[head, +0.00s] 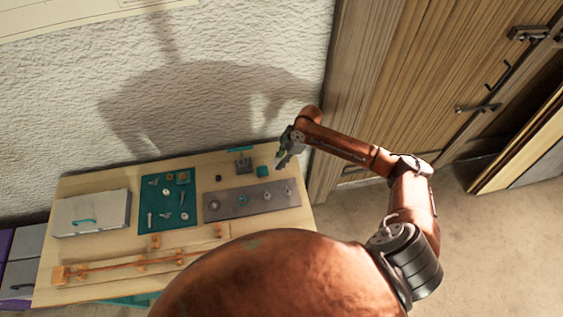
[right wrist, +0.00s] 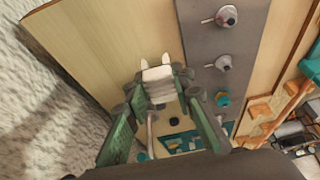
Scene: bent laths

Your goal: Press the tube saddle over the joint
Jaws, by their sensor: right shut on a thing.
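My right gripper (head: 280,162) hangs over the right back part of the table, near a teal block. In the right wrist view its fingers (right wrist: 160,88) are shut on a pale piece (right wrist: 157,76) with two short prongs. It may be the tube saddle; I cannot tell for sure. The held piece is apart from the long lath (head: 110,265), which lies with orange clamps along the front of the table. The joint cannot be made out on the lath. My left gripper is not in view.
A grey plate (head: 235,206) with several round fittings lies in front of the right gripper. A teal mat (head: 150,200) with small parts, a white case (head: 75,223) and a teal block (head: 263,171) share the table (head: 110,177). A textured wall (head: 230,60) stands close behind.

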